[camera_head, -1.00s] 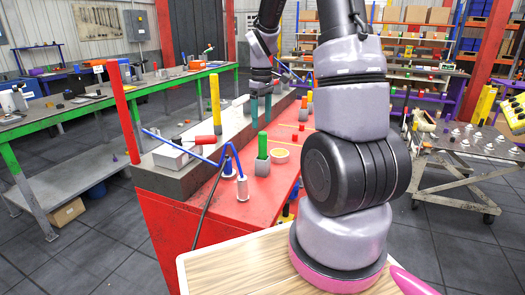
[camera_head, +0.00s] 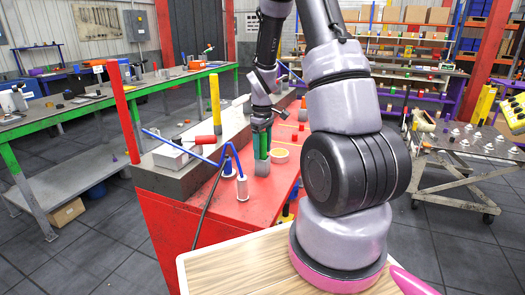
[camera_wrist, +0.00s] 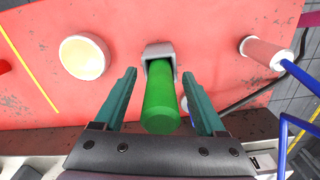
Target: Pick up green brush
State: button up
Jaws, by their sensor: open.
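The green brush (camera_wrist: 161,100) stands in a grey holder (camera_wrist: 158,51) on the red table, and its green end points toward the wrist camera. My gripper (camera_wrist: 163,100) is open, with one teal finger on each side of the brush; I see gaps between fingers and brush. In the head view my gripper (camera_head: 262,143) is above the grey holder (camera_head: 262,167), and the brush (camera_head: 264,144) is partly hidden by the fingers.
A yellow bowl (camera_head: 280,156) stands right of the holder. A white cylinder with blue tubing (camera_head: 242,188) stands to the left. A red-handled tool (camera_head: 205,140) and a yellow post (camera_head: 215,103) are farther left on the grey ledge.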

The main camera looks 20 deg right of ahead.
aim_at(262, 132)
grip_shut()
jog(key=shift+r, duration=0.1)
notch_tip(262, 132, up, 10)
jog(key=shift+f, duration=0.1)
dwell(0.4)
